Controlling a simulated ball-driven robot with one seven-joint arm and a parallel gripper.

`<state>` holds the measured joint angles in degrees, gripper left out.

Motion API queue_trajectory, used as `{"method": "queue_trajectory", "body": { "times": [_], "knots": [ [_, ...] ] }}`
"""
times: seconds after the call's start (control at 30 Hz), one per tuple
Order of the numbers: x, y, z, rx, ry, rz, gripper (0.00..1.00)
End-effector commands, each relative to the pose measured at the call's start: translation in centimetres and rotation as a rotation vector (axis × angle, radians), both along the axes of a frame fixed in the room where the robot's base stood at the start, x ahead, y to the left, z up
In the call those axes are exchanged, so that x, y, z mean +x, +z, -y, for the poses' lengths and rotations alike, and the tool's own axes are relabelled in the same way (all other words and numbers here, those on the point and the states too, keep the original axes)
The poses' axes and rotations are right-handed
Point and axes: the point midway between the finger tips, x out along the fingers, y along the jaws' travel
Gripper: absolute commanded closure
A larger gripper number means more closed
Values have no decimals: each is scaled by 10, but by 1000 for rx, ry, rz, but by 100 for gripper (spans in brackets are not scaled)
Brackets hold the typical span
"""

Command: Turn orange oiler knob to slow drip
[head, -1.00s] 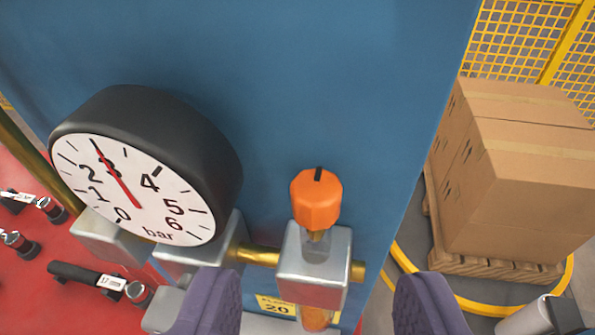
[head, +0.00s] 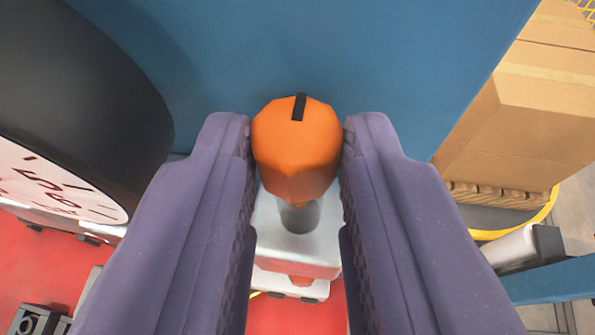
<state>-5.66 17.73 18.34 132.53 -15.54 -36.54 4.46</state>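The orange oiler knob (head: 296,150) is in the middle of the head view, faceted, with a black mark on its top pointing up and slightly right. It sits on a short stem over a silver block (head: 298,240). My gripper (head: 297,140) has one purple finger on each side of the knob. Both fingertips lie at or very near the knob's sides. I cannot tell whether they press on it.
The large black pressure gauge (head: 75,110) stands close to my left finger. A blue panel (head: 330,50) is behind the knob. Cardboard boxes (head: 525,115) on a pallet (head: 500,200) stand at the right, with a yellow ring (head: 520,230) around them.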

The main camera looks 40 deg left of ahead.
Motion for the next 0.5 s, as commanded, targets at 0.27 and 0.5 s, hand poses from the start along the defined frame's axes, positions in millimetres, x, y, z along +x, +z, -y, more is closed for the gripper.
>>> {"method": "queue_trajectory", "body": {
  "times": [0.27, 0.5],
  "knots": [
    [0, -6, -4, -2, -100, 13, 100],
    [-3, 0, -8, 4, -247, 7, 100]
  ]
}}
